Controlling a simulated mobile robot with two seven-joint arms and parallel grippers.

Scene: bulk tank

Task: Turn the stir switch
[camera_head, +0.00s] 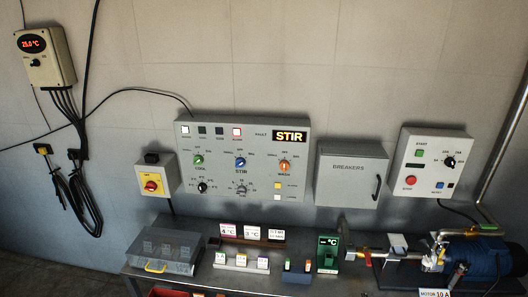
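The stir switch (240,162) is a round blue knob in the middle of the grey control panel (220,138) on the wall. The label STIR is printed just below it. A green knob (198,160) sits to its left and an orange knob (285,166) to its right. The small position marks around the blue knob are too small to read surely. Neither of my grippers is in view, and nothing covers the stir switch.
A bench (215,278) below the panel holds a grey case (165,248), small label stands, a green meter (327,254) and a blue motor (478,256). A breaker box (350,172) and a start/stop box (433,163) hang to the right. A yellow box with red knob (152,185) hangs left.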

